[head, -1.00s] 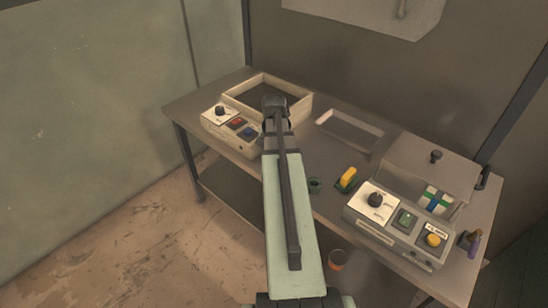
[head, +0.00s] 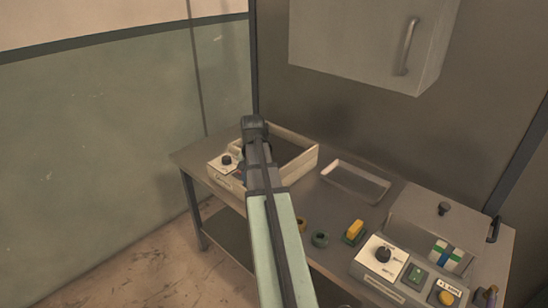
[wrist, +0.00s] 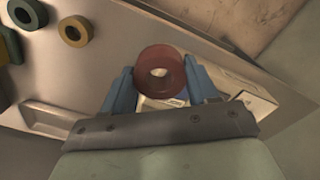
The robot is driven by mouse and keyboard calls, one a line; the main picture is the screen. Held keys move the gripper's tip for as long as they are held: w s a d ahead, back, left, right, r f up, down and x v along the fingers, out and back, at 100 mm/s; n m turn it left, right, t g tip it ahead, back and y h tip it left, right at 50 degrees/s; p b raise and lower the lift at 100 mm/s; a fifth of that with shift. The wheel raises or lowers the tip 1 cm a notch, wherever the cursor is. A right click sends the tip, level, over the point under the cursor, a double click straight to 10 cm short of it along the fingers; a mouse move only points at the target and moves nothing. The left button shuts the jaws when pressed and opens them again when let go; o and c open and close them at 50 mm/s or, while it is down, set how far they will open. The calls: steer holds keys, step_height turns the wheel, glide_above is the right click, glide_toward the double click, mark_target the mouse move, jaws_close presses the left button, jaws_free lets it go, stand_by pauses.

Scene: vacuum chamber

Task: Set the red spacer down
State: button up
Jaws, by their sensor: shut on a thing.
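The red spacer (wrist: 160,60) is a thick ring held between the blue fingers of my gripper (wrist: 160,80) in the wrist view. The fingers are shut on its two sides, and its hole shows. Behind it in that view is part of a pale unit with a labelled panel (wrist: 245,98). The spacer looks held above it, but the height is hard to tell. The arm's end there overlaps the left part of the open cream box (head: 312,162) on the bench.
A yellow ring (head: 302,225) and a green ring (head: 320,240) lie on the bench (head: 315,195). A yellow block (head: 355,229) is beside them. A shallow tray (head: 355,182) lies at the back. A lidded control unit (head: 385,265) fills the right end.

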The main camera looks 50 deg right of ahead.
steer(key=w+a+r+n, duration=0.35)
steer(key=w+a, duration=0.45)
steer(key=a, duration=0.5)
steer(key=w+a+r+n, duration=0.2)
steer(key=w+a+r, duration=0.3)
steer(key=w+a, duration=0.5)
steer(key=m, duration=0.8)
glide_above(275, 159)
step_height(275, 159, down, 5)
steer(key=shift+d+f, duration=0.2)
steer(key=shift+f, duration=4.3)
steer(key=shift+f, duration=0.1)
steer(key=o, duration=1)
steer(key=shift+o, duration=0.2)
